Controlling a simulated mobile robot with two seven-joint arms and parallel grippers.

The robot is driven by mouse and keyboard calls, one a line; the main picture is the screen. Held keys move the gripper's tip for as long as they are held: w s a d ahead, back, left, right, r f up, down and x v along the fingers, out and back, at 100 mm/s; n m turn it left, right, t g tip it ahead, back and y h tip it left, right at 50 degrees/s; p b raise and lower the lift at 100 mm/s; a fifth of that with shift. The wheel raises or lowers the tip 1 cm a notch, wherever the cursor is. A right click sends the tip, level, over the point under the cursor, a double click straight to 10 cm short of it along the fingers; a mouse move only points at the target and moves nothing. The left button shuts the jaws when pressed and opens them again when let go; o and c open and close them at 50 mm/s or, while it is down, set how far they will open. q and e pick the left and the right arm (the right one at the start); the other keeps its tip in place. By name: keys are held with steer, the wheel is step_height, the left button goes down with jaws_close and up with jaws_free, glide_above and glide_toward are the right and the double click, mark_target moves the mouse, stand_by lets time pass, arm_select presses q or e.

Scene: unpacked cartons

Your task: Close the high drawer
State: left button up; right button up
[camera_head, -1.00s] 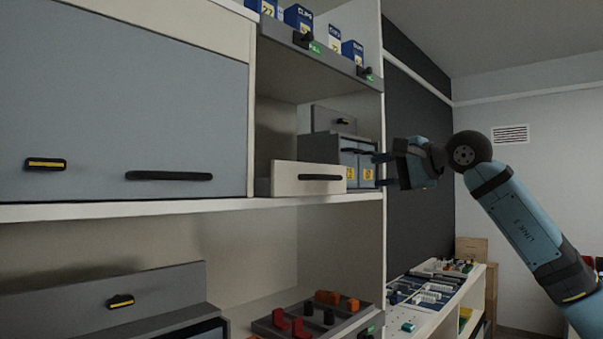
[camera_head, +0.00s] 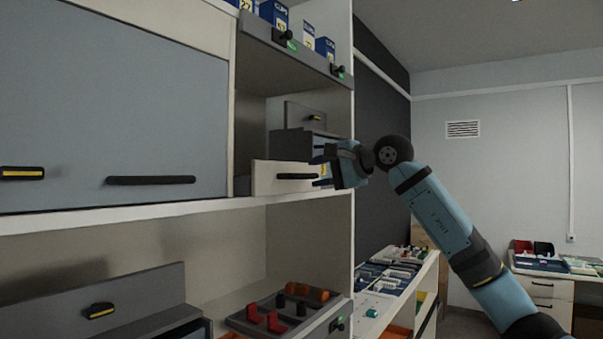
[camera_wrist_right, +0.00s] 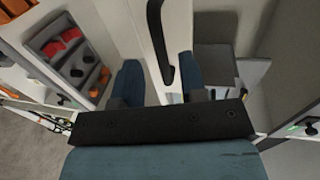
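The high drawer (camera_head: 289,178) has a cream front and a black bar handle (camera_head: 297,176). It sits on the shelf right of the big grey door and its front stands out from the compartment. My right gripper (camera_head: 323,168) is at the right end of this front. In the right wrist view the fingers (camera_wrist_right: 160,82) are apart. The handle (camera_wrist_right: 163,45) and part of the cream front show between them. I cannot tell whether the fingers touch the drawer. My left gripper is not in view.
Grey boxes (camera_head: 305,144) stand behind the drawer. A shelf with blue cartons (camera_head: 274,14) is above. Below, a dark tray (camera_head: 262,309) holds red, black and orange parts. A side bench (camera_head: 432,263) stands at the right; the air right of my arm is free.

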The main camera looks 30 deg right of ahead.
mark_target(305, 176)
steer(key=x, duration=0.5)
steer(key=shift+p, duration=0.35)
steer(key=shift+d, duration=0.1)
jaws_close()
